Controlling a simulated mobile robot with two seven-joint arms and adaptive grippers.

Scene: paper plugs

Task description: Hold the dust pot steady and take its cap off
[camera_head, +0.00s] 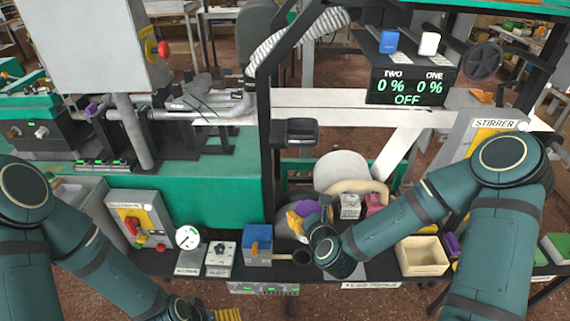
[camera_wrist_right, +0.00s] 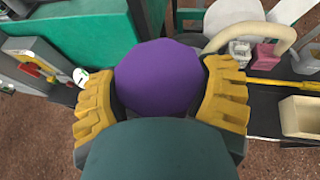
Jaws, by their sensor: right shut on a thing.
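My right gripper (camera_head: 302,217) is over the dark bench, at the middle. In the right wrist view its yellow fingers (camera_wrist_right: 162,88) are shut on a wide, round purple thing (camera_wrist_right: 155,70), one finger on each side. The purple thing also shows in the head view (camera_head: 307,207). I cannot tell whether it is the dust pot's cap or the pot itself; its underside is hidden. My left gripper (camera_head: 222,315) is at the bottom edge, left of the middle, mostly cut off. One yellow finger shows, apart from the purple thing.
A blue-topped box (camera_head: 257,236), a switch box (camera_head: 221,254) and a round dial (camera_head: 188,237) stand left of my right gripper. An empty cream tray (camera_head: 422,258) is to its right. Pink (camera_head: 374,203) and white (camera_head: 350,206) blocks stand close behind. A black frame (camera_head: 266,130) rises behind the bench.

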